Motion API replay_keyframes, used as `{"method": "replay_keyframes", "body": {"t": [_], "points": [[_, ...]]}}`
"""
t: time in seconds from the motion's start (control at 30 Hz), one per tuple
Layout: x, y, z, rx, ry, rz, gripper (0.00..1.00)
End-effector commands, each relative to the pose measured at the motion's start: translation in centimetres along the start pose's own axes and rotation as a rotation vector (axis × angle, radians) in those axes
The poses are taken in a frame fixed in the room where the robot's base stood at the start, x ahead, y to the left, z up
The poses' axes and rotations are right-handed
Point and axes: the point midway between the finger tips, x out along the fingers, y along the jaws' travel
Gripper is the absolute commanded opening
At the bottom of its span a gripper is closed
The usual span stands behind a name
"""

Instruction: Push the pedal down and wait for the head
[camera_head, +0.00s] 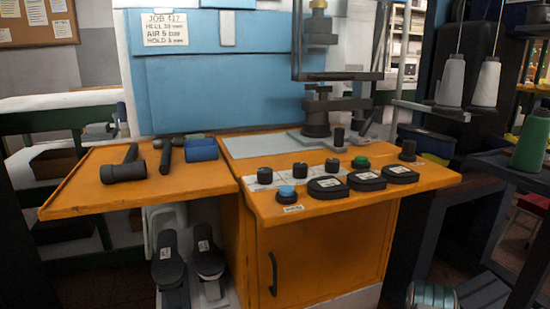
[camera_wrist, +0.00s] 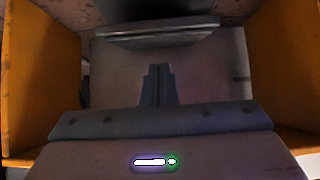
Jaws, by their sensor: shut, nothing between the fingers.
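Two dark foot pedals with small white labels sit side by side low under the orange bench in the head view: a left pedal (camera_head: 168,263) and a right pedal (camera_head: 208,259). Both slope upward toward the back. The press head (camera_head: 316,105) stands on the bench above a grey plate, its lower part on a dark round base. My gripper (camera_wrist: 157,68) shows in the wrist view with its fingers shut and empty, pointing at a pale surface. I cannot make out my gripper in the head view, nor clearly identify a pedal in the wrist view.
The orange bench (camera_head: 85,194) carries a black mallet (camera_head: 125,168), blue blocks (camera_head: 201,150), knobs and buttons. A cabinet (camera_head: 325,255) with a dark handle stands right of the pedals. In the wrist view, orange panels (camera_wrist: 35,75) flank both sides and a grey bar (camera_wrist: 155,33) lies ahead.

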Motion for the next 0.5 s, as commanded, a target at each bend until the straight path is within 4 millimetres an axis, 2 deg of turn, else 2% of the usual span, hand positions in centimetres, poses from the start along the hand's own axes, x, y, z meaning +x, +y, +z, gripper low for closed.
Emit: {"method": "replay_keyframes", "body": {"t": [0.17, 0.5], "points": [[-0.7, 0.0, -0.1, 0.001, 0.0, 0.0, 0.0], [-3.4, 0.0, -0.2, 0.002, 0.0, 0.001, 0.0]]}}
